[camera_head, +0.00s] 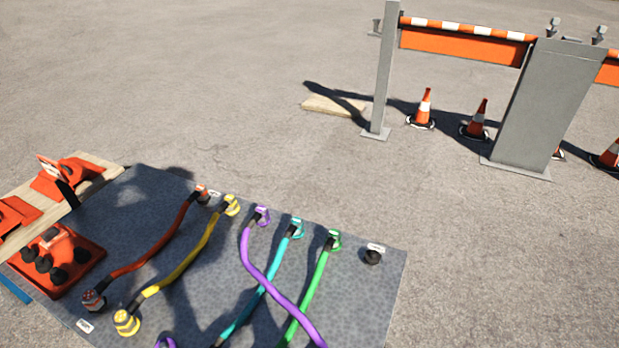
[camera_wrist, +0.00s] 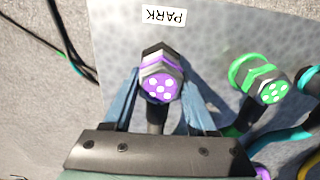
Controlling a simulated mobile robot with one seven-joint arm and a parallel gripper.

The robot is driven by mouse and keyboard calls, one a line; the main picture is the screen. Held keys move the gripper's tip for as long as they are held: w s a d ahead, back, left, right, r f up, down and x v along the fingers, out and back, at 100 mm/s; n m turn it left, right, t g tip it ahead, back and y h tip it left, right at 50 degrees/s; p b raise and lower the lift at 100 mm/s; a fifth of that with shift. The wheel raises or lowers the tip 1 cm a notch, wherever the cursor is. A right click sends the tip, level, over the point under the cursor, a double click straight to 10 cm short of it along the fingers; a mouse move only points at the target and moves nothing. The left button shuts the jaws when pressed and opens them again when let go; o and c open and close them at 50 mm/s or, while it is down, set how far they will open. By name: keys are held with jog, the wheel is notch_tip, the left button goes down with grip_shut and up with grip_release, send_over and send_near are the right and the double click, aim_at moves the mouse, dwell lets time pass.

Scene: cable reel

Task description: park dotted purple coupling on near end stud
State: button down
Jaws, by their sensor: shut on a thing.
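In the wrist view, my gripper (camera_wrist: 160,95) is shut on the dotted purple coupling (camera_wrist: 161,86), which has white dots on its purple end face. Its black cable tail runs back between my blue fingers. The coupling is beside a PARK label (camera_wrist: 162,17) on the grey plate. A dark piece shows just behind the coupling; I cannot tell whether it is the near end stud or whether the coupling is seated on it. In the head view, my gripper and this coupling are out of frame; the purple cable (camera_head: 262,280) crosses the teal and green cables toward the bottom right.
A green dotted coupling (camera_wrist: 273,91) is close right of my gripper. The far row on the plate (camera_head: 370,315) holds several couplings and a bare black stud (camera_head: 372,258) with its own label. A red tray (camera_head: 60,262) is at the left. Barriers and cones stand beyond.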

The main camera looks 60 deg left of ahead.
jog(key=shift+f+b, duration=0.35)
jog(key=shift+f, duration=0.1)
jog(key=shift+c, duration=0.6)
grip_release()
jog(key=shift+r, duration=0.1)
notch_tip(320, 180, up, 13)
jog(key=p, duration=0.4)
